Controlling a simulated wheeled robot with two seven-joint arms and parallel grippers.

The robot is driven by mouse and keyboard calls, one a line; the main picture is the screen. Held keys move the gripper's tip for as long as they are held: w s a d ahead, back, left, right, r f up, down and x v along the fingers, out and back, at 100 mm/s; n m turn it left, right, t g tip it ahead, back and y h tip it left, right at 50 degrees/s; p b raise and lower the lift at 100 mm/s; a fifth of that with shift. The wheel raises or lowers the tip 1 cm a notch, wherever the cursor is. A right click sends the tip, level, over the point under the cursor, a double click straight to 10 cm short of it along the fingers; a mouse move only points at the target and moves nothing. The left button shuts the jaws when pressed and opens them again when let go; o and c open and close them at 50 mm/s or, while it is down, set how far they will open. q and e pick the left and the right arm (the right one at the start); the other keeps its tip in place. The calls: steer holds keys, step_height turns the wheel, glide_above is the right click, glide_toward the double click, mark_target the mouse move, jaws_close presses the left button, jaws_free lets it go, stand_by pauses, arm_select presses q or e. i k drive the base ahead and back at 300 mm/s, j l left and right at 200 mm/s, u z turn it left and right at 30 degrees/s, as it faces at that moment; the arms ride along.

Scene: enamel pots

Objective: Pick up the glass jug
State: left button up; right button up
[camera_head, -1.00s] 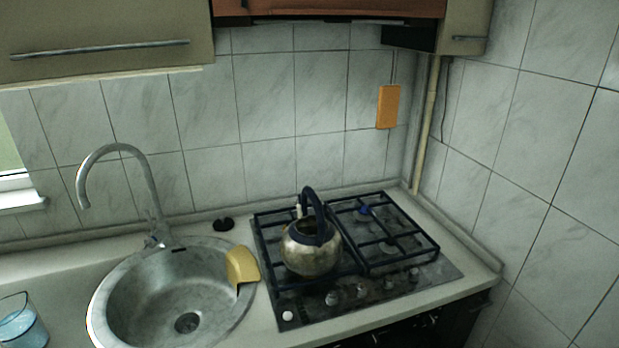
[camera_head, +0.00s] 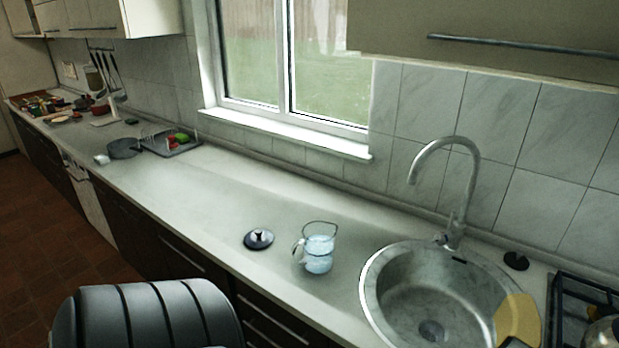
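A dark round lid with a knob (camera_head: 258,239) lies on the counter to the left of the jug. Neither of my grippers shows in the head view.
A round metal sink (camera_head: 431,298) with a tall curved faucet (camera_head: 459,190) is right of the jug, with a yellow cloth (camera_head: 517,319) on its rim. The stove (camera_head: 567,318) is at far right. The counter (camera_head: 225,195) left of the lid is clear up to a dish rack (camera_head: 170,146) and a pan (camera_head: 124,149).

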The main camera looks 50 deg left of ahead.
mark_target(313, 251)
steer(key=j+u, duration=0.2)
steer(key=u, duration=1.4)
steer(key=z, duration=1.9)
steer(key=u, duration=1.8)
